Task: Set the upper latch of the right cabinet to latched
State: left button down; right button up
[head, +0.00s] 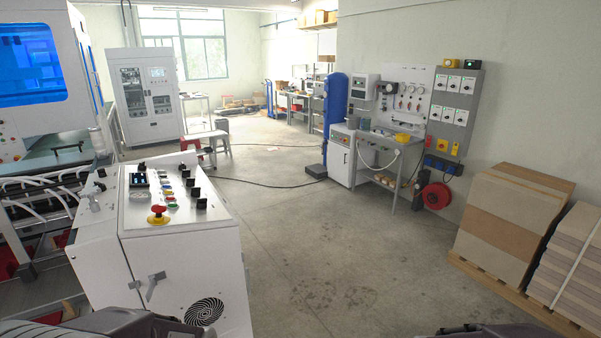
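A white control console (185,255) stands close in front of me at the left. A silver latch handle (152,285) sits on its front face, tilted from upright. A tall white cabinet (143,95) with a window panel stands at the back left; any latch on it is too small to read. A small white cabinet (341,158) stands by the workbench. I cannot tell from this view which is the right cabinet, and I cannot make out an upper latch as such. Grey parts of my arms show at the bottom edge; neither gripper's fingers show.
The console top holds a red emergency button (158,215) and several knobs. A machine (45,75) with blue windows stands at the left. Stacked boards (510,210) lie on a pallet at the right. A dark cable crosses the floor; the middle floor (320,240) is clear.

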aim_at(148, 295)
jog(key=k+j, duration=0.55)
jog(key=k+j+u, duration=0.1)
jog(key=k+j, duration=0.4)
jog(key=j, duration=0.15)
jog(key=k+j, duration=0.5)
jog(key=j, duration=0.2)
jog(key=l+u, duration=0.05)
